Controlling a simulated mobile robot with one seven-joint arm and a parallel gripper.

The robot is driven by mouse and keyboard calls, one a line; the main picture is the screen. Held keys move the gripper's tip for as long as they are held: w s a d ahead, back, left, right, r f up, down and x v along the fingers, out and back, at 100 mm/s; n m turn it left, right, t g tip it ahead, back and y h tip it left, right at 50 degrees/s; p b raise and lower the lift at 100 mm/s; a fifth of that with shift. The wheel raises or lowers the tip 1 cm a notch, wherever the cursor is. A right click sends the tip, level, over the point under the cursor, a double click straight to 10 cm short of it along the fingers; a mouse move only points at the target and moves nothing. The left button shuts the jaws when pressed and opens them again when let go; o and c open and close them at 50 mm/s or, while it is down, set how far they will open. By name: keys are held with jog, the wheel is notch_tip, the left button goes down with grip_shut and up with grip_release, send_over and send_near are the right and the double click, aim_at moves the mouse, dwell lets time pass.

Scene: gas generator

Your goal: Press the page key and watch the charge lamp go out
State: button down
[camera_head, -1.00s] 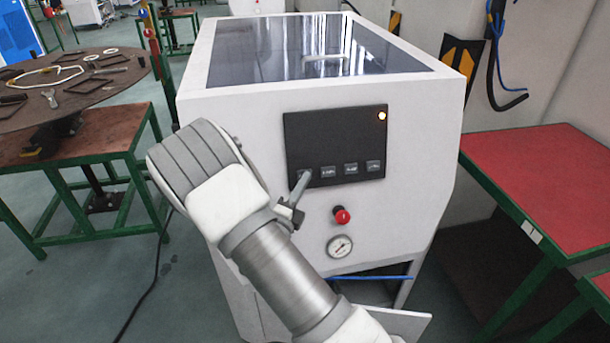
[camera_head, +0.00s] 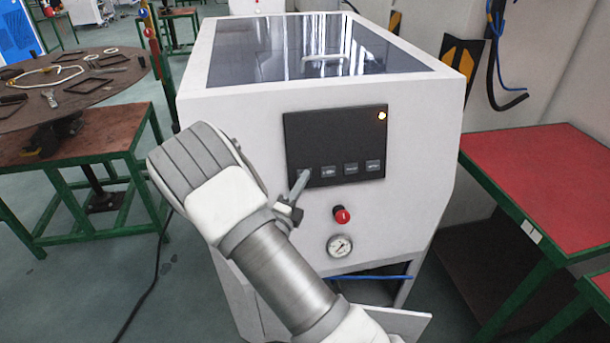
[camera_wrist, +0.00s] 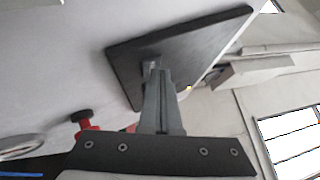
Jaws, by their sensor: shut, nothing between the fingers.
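The dark control panel (camera_head: 335,140) is on the front of the white generator cabinet (camera_head: 415,150). A small lamp (camera_head: 382,115) glows orange-white at its upper right; a yellow spot (camera_wrist: 188,88) shows at the panel's edge in the wrist view. Grey keys (camera_head: 351,168) line the panel's lower edge; their labels are too small to read. My gripper (camera_head: 304,174) is shut and empty, its tip at the leftmost key, which it mostly hides. In the wrist view my gripper (camera_wrist: 153,68) points at a grey key (camera_wrist: 150,57); I cannot tell whether they touch.
Below the panel are a red knob (camera_head: 342,215) and a round gauge (camera_head: 340,246). A red-topped table (camera_head: 550,180) stands to the right. A round table with tools (camera_head: 110,88) and a green-framed bench (camera_head: 100,135) are to the left.

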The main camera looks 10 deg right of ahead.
jog(key=shift+s+r+p, duration=0.25)
jog(key=shift+s+p, duration=0.3)
jog(key=shift+s, duration=0.25)
jog(key=s+p, duration=0.1)
jog(key=s, duration=0.1)
jog(key=s+r+p, duration=0.1)
jog(key=s, duration=0.2)
jog(key=shift+r+p, duration=0.2)
jog(key=shift+p, duration=0.1)
jog(key=shift+w, duration=0.1)
dwell(0.6)
